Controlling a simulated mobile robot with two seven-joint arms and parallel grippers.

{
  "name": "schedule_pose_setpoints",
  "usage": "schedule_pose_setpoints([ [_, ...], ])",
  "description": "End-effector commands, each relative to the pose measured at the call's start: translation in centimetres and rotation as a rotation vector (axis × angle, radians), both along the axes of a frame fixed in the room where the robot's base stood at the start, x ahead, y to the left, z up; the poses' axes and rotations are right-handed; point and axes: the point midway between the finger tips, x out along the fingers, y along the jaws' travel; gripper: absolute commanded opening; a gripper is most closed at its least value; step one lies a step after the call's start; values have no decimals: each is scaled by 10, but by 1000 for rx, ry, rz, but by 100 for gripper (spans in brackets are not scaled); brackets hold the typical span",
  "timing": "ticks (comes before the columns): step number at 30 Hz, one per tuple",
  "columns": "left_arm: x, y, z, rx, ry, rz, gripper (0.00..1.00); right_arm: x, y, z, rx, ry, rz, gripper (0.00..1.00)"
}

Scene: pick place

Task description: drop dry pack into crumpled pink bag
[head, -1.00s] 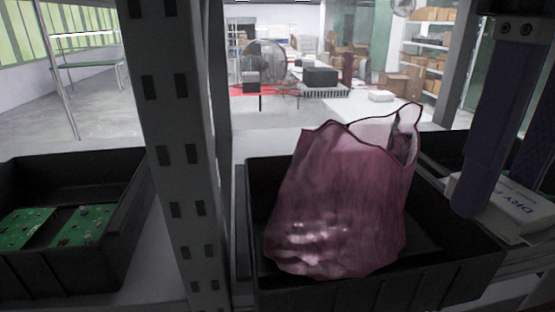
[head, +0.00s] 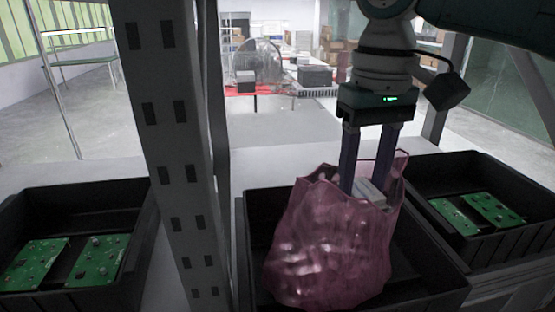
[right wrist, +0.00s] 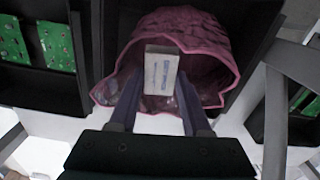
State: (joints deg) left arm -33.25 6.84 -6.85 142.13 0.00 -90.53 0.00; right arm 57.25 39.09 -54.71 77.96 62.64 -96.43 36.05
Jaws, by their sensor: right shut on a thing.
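The crumpled pink bag (head: 325,245) stands in a black bin with its mouth open upward; it also shows in the right wrist view (right wrist: 205,35). My right gripper (head: 367,186) points down at the bag's mouth, its fingertips inside the rim. It is shut on the dry pack (right wrist: 161,72), a small whitish box with dark print, held within the bag's opening. In the head view the bag's near wall hides the lower part of the pack (head: 371,194). My left gripper is not in view.
The black bin (head: 420,285) surrounds the bag. Black bins with green circuit boards stand at the left (head: 100,258) and right (head: 475,212). A grey perforated post (head: 175,150) rises left of the bag's bin.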

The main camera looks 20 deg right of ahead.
Motion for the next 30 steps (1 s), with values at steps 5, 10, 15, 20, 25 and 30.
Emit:
schedule_pose_setpoints([
  [5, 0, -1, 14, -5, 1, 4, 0, -2, 0, -23, -1, 5, -1, 0],
  [10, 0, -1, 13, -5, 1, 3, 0, -1, 0, -29, -1, 1, 0, 0],
  [15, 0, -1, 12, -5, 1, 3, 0, -1, 0, -30, 0, 2, 0, 0],
  [20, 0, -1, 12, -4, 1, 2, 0, -1, 0, -34, 0, 3, 0, 52],
  [25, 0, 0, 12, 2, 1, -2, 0, -1, 0, -33, 0, 2, 0, 61],
  [30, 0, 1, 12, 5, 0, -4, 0, -1, 0, -32, 0, 1, 0, 61],
])
